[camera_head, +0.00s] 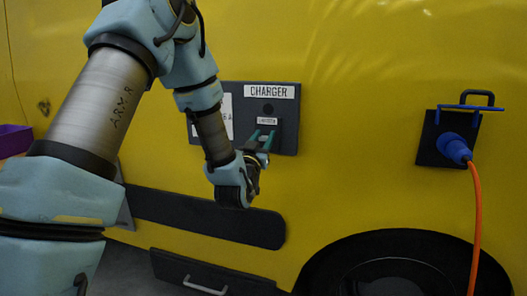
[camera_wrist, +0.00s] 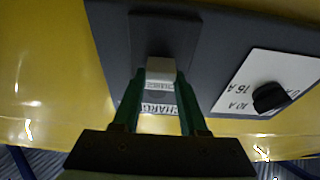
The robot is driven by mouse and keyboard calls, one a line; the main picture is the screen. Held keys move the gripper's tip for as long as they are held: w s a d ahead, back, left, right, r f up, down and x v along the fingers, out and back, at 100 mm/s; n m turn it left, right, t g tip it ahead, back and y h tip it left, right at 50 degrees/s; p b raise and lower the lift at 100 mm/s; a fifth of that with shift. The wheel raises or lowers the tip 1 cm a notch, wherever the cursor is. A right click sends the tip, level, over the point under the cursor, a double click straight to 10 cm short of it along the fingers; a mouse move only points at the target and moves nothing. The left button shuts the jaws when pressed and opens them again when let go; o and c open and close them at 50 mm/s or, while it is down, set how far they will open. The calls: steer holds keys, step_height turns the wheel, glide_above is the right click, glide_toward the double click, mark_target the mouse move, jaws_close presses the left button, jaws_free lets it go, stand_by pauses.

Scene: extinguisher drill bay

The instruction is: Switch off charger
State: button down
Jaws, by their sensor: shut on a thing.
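The dark charger panel (camera_head: 288,139) is on the yellow vehicle side, with a white CHARGER label (camera_head: 269,91) at its top. My gripper (camera_head: 262,138) is at the panel below the small label. In the wrist view, which is turned over, its green fingers (camera_wrist: 160,77) are shut on a pale block-like switch (camera_wrist: 160,68) in front of a dark plate (camera_wrist: 165,35). The fingers partly cover the CHARGER label (camera_wrist: 158,109).
A black knob (camera_wrist: 270,97) sits on a white plate marked 10 A and 16 A beside the switch. At right, a blue plug (camera_head: 455,148) with an orange cable (camera_head: 476,220) is in a dark socket plate under a blue bar (camera_head: 460,107). A purple bin (camera_head: 14,140) shows at far left.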

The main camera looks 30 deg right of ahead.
steer(key=shift+f+b, duration=0.25)
steer(key=shift+b, duration=0.5)
steer(key=shift+r+t, duration=0.2)
steer(key=shift+t, duration=0.1)
steer(key=shift+c, duration=2.2)
jaws_free()
steer(key=shift+f, duration=0.1)
steer(key=b+v, duration=0.3)
steer(key=v, duration=0.7)
steer(key=shift+s+a+f, duration=0.2)
steer(key=shift+a, duration=0.1)
